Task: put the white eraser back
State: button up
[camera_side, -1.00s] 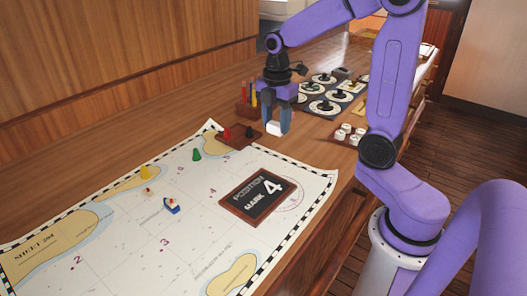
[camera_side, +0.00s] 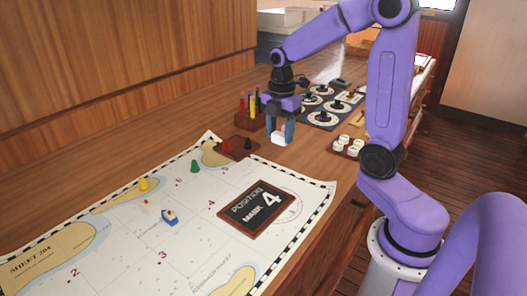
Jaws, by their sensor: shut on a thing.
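My gripper (camera_side: 282,137) is shut on the white eraser (camera_side: 280,139), a small white block between the blue-grey fingertips. It points down over the bare wood of the desk, right of the pen block and just behind the red-brown peg tray. The eraser is partly hidden by the fingers. I cannot tell whether it touches the desk or hangs just above it.
The pen block (camera_side: 246,119) with coloured pens stands close left of my gripper. The peg tray (camera_side: 230,149) holds a red and a black peg. A chart (camera_side: 120,242) with small pieces and a position board (camera_side: 235,223) lies in front. A dial panel (camera_side: 318,118) and white-knobbed tray (camera_side: 337,150) are to the right.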

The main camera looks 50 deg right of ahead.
send_over(263, 162)
jog(key=f, duration=0.6)
jog(key=shift+s+f, duration=0.2)
jog(key=shift+s, duration=0.05)
jog(key=shift+w+f, duration=0.2)
jog(key=shift+f, duration=1.55)
jog(key=shift+f, duration=0.15)
jog(key=o, duration=0.9)
